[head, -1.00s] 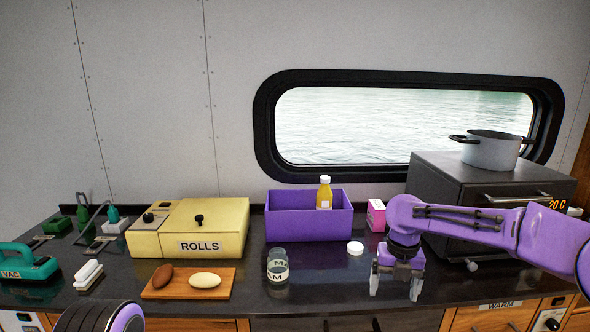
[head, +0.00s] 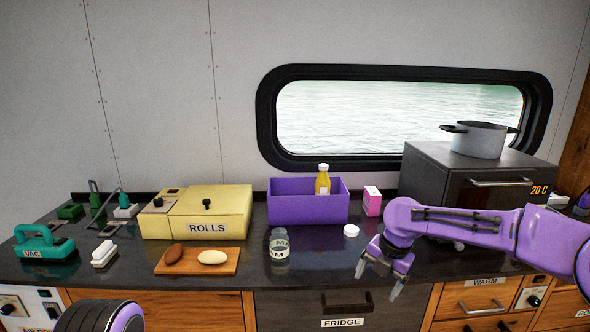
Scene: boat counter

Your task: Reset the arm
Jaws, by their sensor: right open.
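My right gripper (head: 378,282) is open and empty in the head view. It hangs tilted near the front edge of the dark counter (head: 310,272), to the right of the glass jar and in front of the oven. Its purple arm comes in from the right. Of my left arm only a rounded dark and purple part shows at the bottom left; the left gripper is not in view.
A jar (head: 279,252) and a white lid (head: 351,231) stand left of the gripper. A purple bin (head: 308,211) holds a yellow bottle (head: 322,180). A pink box (head: 372,201), a dark oven (head: 440,190) with a pot (head: 478,141), a rolls box (head: 225,208) and a board (head: 230,267) also show.

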